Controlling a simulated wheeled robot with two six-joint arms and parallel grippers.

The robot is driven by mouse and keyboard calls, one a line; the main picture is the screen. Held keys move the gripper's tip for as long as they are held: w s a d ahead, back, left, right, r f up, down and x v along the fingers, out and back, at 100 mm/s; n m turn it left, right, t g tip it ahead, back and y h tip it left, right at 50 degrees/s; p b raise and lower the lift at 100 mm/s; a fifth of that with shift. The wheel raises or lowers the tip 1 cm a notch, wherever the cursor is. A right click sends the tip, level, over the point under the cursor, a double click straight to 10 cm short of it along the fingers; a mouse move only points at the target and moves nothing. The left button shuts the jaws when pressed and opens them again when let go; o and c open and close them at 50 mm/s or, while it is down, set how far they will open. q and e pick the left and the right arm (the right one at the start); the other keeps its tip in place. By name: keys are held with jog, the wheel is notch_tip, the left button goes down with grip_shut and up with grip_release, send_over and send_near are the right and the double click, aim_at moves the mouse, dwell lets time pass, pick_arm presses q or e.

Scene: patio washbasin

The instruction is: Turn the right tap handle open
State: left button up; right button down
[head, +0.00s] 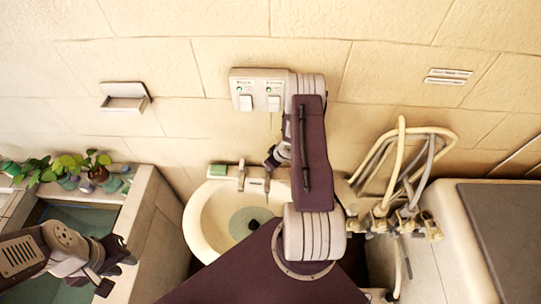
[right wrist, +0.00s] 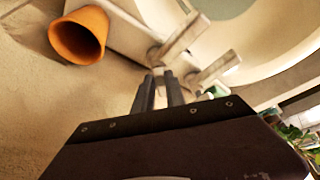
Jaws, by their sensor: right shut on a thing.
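The white washbasin (head: 196,222) stands against the wall, with the left tap (head: 241,176) and the right tap (head: 267,183) at its back edge. My right gripper (head: 270,164) reaches down over the right tap, partly hidden by its own arm. In the right wrist view, my right gripper's fingers (right wrist: 159,76) are shut on the small pale handle at the base of the right tap (right wrist: 180,40). The left tap (right wrist: 213,69) lies just beside it, apart from the fingers. My left gripper (head: 118,268) is open and empty at the lower left.
An orange cup (right wrist: 78,36) is close to the right tap in the right wrist view. A green soap bar (head: 217,170) lies beside the left tap. A switch panel (head: 258,91) is on the wall. Hoses (head: 401,160) hang at the right; potted plants (head: 97,170) stand at the left.

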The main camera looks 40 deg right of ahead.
jog(key=n+p, duration=0.2)
jog(key=shift+w+d+r+y+p, duration=0.1)
jog(key=shift+d+r+y+p, duration=0.15)
jog(key=shift+y+p, duration=0.15)
pick_arm(q)
notch_tip(320, 180, up, 5)
jog(key=shift+f+p, duration=0.1)
jog(key=shift+p, duration=0.25)
pick_arm(e)
jog(key=shift+f+n, duration=0.1)
jog(key=shift+n, duration=0.5)
jog(key=shift+f+g+y, duration=0.1)
jog(key=shift+g+y, duration=0.2)
jog(key=c, duration=1.4)
grip_release()
jog(key=shift+d+r, duration=0.15)
jog(key=shift+r, duration=0.3)
pick_arm(q)
jog(key=shift+f+b, duration=0.6)
jog(key=shift+b, duration=0.05)
pick_arm(e)
jog(key=v, duration=0.8)
